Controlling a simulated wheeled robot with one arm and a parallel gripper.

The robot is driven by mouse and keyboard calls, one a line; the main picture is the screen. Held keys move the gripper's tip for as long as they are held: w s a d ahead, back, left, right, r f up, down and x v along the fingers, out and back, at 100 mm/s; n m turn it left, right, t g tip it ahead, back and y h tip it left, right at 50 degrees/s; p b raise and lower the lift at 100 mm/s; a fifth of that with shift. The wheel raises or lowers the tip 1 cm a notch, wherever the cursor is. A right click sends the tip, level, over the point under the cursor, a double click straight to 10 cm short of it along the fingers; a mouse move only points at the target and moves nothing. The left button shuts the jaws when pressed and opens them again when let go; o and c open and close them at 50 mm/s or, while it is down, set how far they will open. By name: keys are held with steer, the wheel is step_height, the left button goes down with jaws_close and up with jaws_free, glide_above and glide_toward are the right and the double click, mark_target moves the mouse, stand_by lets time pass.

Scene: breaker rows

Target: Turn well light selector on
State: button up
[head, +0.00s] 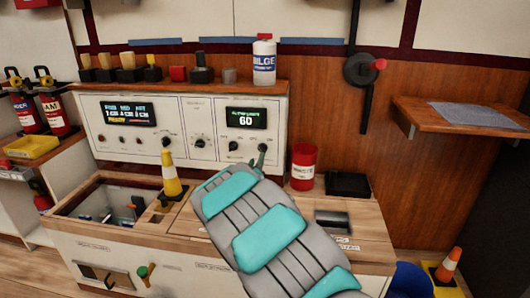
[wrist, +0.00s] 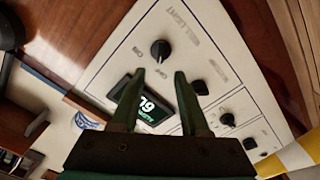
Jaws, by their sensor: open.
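The well light selector (wrist: 160,49) is a round black knob on the white panel, with a "WELL LIGHT" label beside it in the wrist view. Small position labels stand around it; I cannot tell for sure which one it points to. My gripper (wrist: 160,76) is open and empty, with its two dark green fingers reaching toward the panel. The knob shows just beyond the gap between the fingertips. In the head view my gripper (head: 262,150) is at the right end of the panel and hides the knob there.
A second black knob (wrist: 200,88) sits close by, and a lit display (head: 245,118) reads 60. A white bottle (head: 264,62) stands on the panel's top ledge. A red can (head: 303,167) stands right of the gripper. A yellow-and-white cone (head: 171,176) stands on the counter left.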

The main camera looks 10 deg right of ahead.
mark_target(260, 149)
steer(key=shift+p+x, duration=0.4)
steer(key=shift+x, duration=3.1)
steer(key=shift+f, duration=0.15)
jaws_close()
